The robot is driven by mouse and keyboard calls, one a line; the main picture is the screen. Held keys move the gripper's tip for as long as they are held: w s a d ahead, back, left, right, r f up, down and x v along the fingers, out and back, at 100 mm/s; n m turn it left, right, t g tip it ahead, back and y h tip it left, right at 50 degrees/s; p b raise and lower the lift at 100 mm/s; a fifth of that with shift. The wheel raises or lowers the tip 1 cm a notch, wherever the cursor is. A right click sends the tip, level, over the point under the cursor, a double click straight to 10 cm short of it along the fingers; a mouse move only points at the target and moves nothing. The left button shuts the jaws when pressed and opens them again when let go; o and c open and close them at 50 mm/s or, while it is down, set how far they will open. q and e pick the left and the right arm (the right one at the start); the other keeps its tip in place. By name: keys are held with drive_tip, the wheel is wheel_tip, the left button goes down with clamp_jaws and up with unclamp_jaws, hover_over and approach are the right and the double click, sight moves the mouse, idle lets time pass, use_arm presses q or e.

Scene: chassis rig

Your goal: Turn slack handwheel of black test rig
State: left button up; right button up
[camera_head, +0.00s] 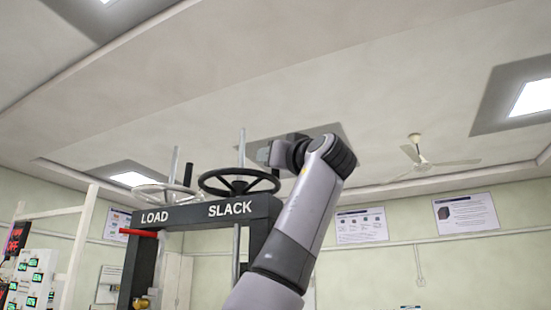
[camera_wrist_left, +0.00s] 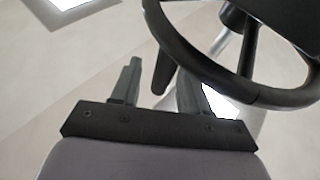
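The black slack handwheel (camera_head: 239,186) sits on top of the dark rig frame (camera_head: 180,216), above the white word SLACK. A thin upright rod rises through its hub. My left gripper (camera_head: 264,155) is above and to the right of the wheel, pointing left. In the left wrist view the wheel's black rim (camera_wrist_left: 190,60) curves across the upper right. A dark tapered peg, apparently the wheel's handle (camera_wrist_left: 163,72), shows between the two separated fingers (camera_wrist_left: 157,82), with gaps on both sides. I cannot tell its depth between them. My right gripper is not in view.
A pale load handwheel (camera_head: 150,194) stands left of the black wheel, close to it. A red bar (camera_head: 139,233) sticks out below LOAD. A panel with red digits and green displays (camera_head: 25,265) is at far left. A ceiling fan (camera_head: 418,158) hangs behind.

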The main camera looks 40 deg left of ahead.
use_arm(q)
drive_tip(key=shift+s+d+f+b, duration=0.1)
drive_tip(key=shift+d+f+b, duration=0.15)
drive_tip(key=shift+d+b, duration=0.1)
drive_tip(key=b+v, duration=0.2)
drive_tip(key=v, duration=0.4)
drive_tip(key=shift+d, duration=0.2)
